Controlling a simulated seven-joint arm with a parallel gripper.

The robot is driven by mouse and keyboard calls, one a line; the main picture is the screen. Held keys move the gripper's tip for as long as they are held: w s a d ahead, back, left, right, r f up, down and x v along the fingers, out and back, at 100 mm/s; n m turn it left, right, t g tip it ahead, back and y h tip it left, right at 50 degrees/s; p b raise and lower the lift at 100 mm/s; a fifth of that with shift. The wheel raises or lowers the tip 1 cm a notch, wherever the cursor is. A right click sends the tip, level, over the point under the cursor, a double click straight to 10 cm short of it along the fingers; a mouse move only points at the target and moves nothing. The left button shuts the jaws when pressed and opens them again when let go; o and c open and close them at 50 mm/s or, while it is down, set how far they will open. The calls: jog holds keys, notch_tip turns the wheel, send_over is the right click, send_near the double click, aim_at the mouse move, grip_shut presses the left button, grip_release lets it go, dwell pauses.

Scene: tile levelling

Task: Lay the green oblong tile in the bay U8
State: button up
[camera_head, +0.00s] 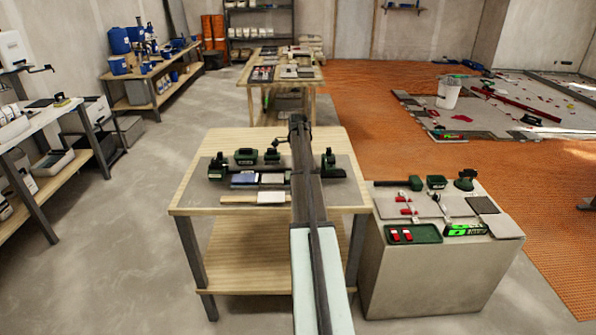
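My arm reaches from the bottom middle over the wooden table (192,196), with its dark far end above the back of that table. I cannot make out the fingers of my gripper or whether they hold anything. I cannot pick out the green oblong tile for certain. A bright green and black oblong thing (465,230) lies at the front of the grey block on the right. No label U8 is readable, so I cannot tell which place is that bay. My arm hides the middle strip of the table.
Dark green holders (218,166), a bluish piece (244,179) and a pale bar (270,198) lie on the table. The grey block (430,275) bears a green tray (427,233) with red pieces and a dark square plate (482,205). Another workbench (310,87) stands behind.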

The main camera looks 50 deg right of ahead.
jog(key=shift+f, duration=0.45)
dwell(0.8)
jog(key=o, duration=0.9)
jog(key=shift+o, duration=0.6)
jog(key=shift+r, duration=4)
jog(key=shift+w+a, duration=0.1)
